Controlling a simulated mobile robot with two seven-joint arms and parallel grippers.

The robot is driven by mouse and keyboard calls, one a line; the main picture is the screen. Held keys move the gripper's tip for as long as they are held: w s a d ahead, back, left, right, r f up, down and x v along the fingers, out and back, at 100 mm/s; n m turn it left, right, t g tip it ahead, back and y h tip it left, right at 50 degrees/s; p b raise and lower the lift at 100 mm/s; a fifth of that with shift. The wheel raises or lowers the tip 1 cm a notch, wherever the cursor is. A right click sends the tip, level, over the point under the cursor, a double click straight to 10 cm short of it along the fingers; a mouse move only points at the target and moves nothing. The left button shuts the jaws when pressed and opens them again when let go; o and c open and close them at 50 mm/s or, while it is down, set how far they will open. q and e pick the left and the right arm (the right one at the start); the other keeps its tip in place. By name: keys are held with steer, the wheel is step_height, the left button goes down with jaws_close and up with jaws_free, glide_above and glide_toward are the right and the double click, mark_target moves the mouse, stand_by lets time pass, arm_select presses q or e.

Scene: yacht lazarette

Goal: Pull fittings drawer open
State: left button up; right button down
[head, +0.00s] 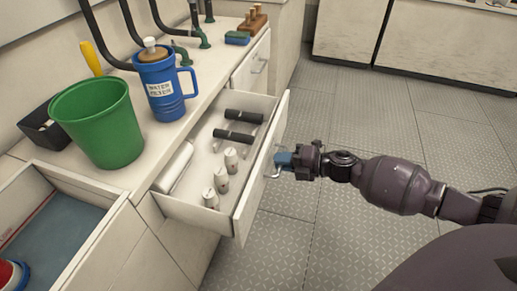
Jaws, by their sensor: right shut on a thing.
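The fittings drawer (262,175) stands pulled out from the white cabinet in the middle of the head view. Inside it are two black-gripped pieces, several small white cylinders and a white roll. A metal bar handle (269,172) is on its front. My right gripper (283,160) comes in from the right and is shut on this handle; its blue fingertips are at the drawer front. My left gripper is not in view.
A second drawer (107,231) is open at lower left. The counter holds a green bucket (98,122), a blue jug (160,90), a black box (44,130), hoses and a sponge (237,38). The patterned floor (345,235) at right is clear.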

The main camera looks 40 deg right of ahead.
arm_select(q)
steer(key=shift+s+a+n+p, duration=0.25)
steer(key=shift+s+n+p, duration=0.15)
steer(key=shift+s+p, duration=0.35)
arm_select(e)
steer(key=f+v, duration=0.2)
steer(key=v, duration=0.9)
steer(key=shift+s+d, duration=0.2)
steer(key=shift+s, duration=0.15)
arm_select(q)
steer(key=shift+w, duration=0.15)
arm_select(e)
steer(key=c, duration=1.2)
jaws_free()
arm_select(q)
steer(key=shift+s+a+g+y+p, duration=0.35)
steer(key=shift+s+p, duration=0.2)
steer(key=shift+p, duration=0.4)
arm_select(e)
steer(key=v, duration=1)
steer(key=shift+s+d, duration=0.2)
steer(key=shift+s, duration=0.1)
